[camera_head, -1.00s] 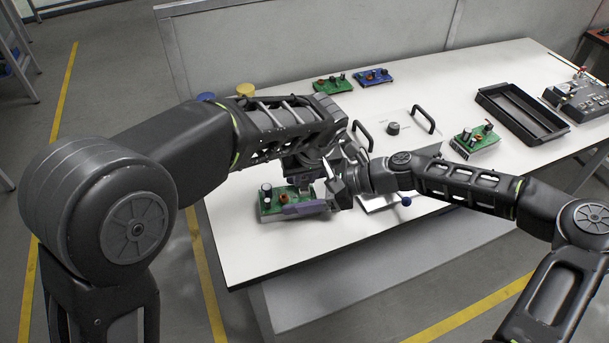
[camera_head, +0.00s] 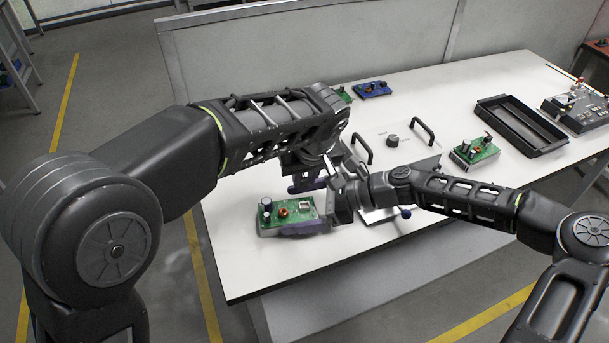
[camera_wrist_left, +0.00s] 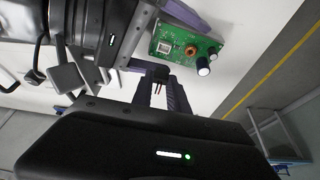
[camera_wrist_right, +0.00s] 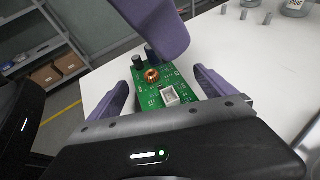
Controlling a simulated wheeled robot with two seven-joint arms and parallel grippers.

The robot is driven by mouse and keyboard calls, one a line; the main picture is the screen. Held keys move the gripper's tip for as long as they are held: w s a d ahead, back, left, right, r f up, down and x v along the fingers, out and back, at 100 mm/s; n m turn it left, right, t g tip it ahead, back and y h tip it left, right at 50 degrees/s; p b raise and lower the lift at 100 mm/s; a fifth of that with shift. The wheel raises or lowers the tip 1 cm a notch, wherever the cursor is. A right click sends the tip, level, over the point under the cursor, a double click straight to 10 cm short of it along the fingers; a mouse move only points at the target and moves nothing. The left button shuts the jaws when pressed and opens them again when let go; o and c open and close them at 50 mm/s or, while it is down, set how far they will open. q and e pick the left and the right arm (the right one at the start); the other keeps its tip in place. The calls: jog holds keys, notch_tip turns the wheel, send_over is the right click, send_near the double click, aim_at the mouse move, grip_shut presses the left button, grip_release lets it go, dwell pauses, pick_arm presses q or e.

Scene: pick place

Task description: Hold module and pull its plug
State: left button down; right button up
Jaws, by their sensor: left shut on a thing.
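The module (camera_head: 290,212) is a green board with a copper coil, dark capacitors and a pale socket, lying on the table's near left part. My left gripper (camera_head: 308,184) is above and behind the module. In the left wrist view its fingers are shut on a small black plug (camera_wrist_left: 160,74) with short red wires. The plug is apart from the module, and the pale socket (camera_wrist_right: 170,95) looks empty in the right wrist view.
A plate with two black handles (camera_head: 392,140) lies right of my grippers. Another green module (camera_head: 475,151) and a black tray (camera_head: 521,126) are farther right. A blue board (camera_head: 373,89) sits at the back. The table's front edge (camera_head: 330,265) is close to the held module.

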jog(key=shift+r, duration=0.15)
jog(key=shift+d+r, duration=0.15)
jog(key=shift+d, duration=0.25)
jog(key=v, duration=1.1)
pick_arm(q)
jog(key=shift+r, duration=0.1)
